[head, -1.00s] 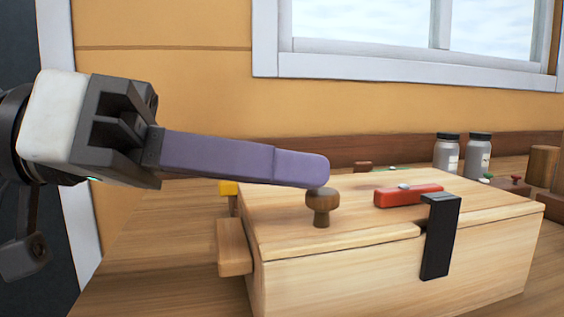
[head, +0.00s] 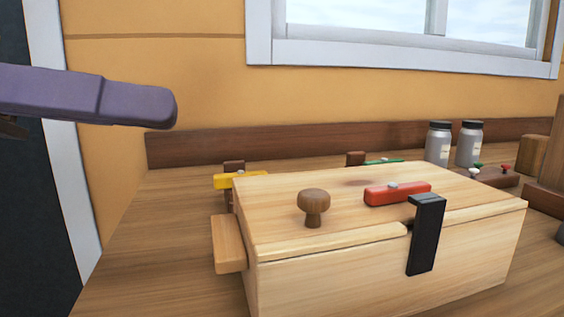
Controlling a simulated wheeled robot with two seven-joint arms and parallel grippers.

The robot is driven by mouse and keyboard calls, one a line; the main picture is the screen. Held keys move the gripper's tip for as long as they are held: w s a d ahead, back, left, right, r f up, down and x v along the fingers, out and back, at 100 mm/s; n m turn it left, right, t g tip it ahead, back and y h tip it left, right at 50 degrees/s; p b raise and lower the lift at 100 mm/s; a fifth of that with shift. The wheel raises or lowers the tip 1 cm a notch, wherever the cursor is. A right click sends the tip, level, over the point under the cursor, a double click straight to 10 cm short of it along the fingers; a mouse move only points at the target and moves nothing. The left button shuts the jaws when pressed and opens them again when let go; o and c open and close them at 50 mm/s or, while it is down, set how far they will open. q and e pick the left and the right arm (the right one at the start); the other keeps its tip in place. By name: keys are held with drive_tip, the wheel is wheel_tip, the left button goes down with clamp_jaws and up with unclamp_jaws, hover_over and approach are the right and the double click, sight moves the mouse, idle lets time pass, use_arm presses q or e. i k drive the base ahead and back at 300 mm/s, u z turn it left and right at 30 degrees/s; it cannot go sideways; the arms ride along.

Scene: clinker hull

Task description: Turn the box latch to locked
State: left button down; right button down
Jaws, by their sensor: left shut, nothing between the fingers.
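A pale wooden box (head: 380,255) stands on the bench with its lid down. A red turning bar (head: 405,192) with a small grey pivot lies on the lid, roughly along the front edge. A black bent strap (head: 426,235) comes over the lid's front edge and hangs down the front face, just right of the red bar. A brown round knob (head: 313,205) stands on the lid, left of the bar. My left gripper (head: 165,108) shows only its purple fingers, shut and empty, in the air at the upper left, apart from the box. My right gripper is out of view.
A yellow bar (head: 228,181) and a green bar (head: 385,162) sit behind the box. The bench (head: 150,240) left of the box is clear.

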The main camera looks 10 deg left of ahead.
sight(392, 193)
drive_tip(key=k, duration=1.5)
